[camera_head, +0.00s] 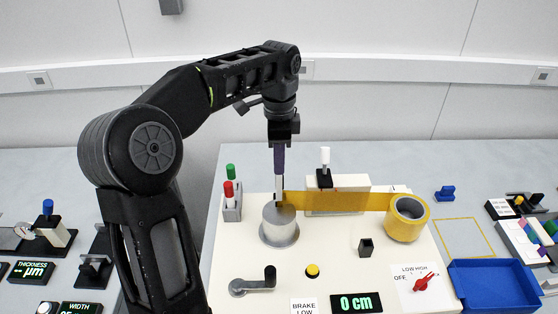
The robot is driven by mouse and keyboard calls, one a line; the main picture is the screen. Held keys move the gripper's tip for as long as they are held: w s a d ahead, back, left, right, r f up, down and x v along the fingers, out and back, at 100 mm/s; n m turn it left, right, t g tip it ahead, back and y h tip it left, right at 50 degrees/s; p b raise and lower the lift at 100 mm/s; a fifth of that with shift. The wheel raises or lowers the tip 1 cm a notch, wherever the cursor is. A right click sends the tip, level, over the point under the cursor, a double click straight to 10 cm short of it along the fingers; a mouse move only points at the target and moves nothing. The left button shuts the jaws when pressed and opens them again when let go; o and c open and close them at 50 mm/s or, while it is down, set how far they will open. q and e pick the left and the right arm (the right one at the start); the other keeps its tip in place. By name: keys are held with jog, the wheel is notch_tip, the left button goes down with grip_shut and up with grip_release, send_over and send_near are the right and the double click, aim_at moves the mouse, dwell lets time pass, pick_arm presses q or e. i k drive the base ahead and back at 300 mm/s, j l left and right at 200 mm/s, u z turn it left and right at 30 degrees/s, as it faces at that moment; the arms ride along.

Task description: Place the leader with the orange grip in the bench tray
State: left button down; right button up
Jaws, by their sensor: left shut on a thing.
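My left gripper (281,142) is shut on an upright stick with a dark purple grip (279,160) and a pale lower end. I take it for a leader. Its lower end is above or beside the grey metal spool (279,226), at the left end of the amber film strip (335,201); I cannot tell whether they touch. A small grey rack (232,213) at left holds a red-gripped piece (229,190) and a green-gripped piece (231,171). I make out no clearly orange grip. A blue tray (495,306) lies at lower right. My right gripper is not in view.
The amber roll (407,218) stands right of the spool. A crank (254,284), yellow button (312,271), black block (366,247) and red knob (421,284) are on the white panel. A yellow outlined area (464,222) is bare. Gauges stand at far left.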

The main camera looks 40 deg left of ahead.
aim_at(489, 288)
jog(key=k+l, duration=0.8)
jog(key=l, duration=0.1)
